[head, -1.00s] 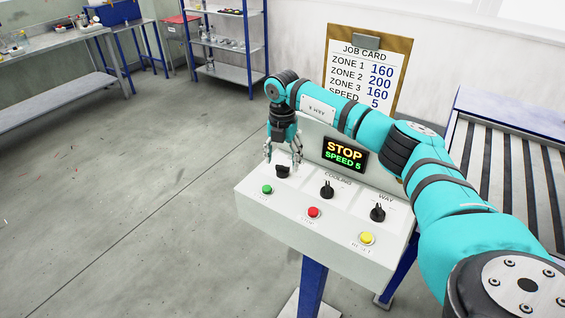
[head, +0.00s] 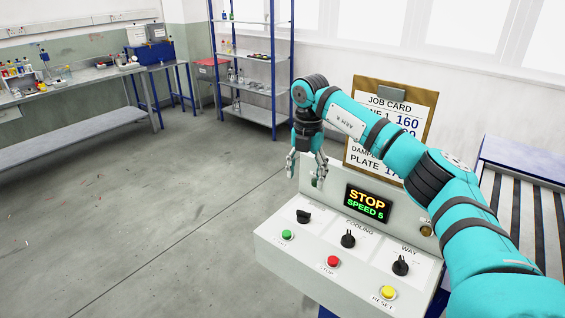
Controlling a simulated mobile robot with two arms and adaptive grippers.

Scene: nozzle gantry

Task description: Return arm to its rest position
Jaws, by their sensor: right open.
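My right arm (head: 430,175) comes in from the right and bends down at its far end. My right gripper (head: 306,166) points down, open and empty, above the back left of the control panel (head: 283,258), apart from its knobs. The panel has a left black knob (head: 303,216), a cooling knob (head: 348,240), a way knob (head: 400,266), and green (head: 286,234), red (head: 333,261) and yellow (head: 388,293) buttons. Its display (head: 367,202) reads STOP, SPEED 5. My left gripper is not in view.
A job card on a clipboard (head: 420,102) stands behind the panel, partly hidden by my arm. A slatted roller table (head: 530,160) is at the right. A blue shelf rack (head: 268,75) and a workbench (head: 75,82) stand at the back. The floor at the left is clear.

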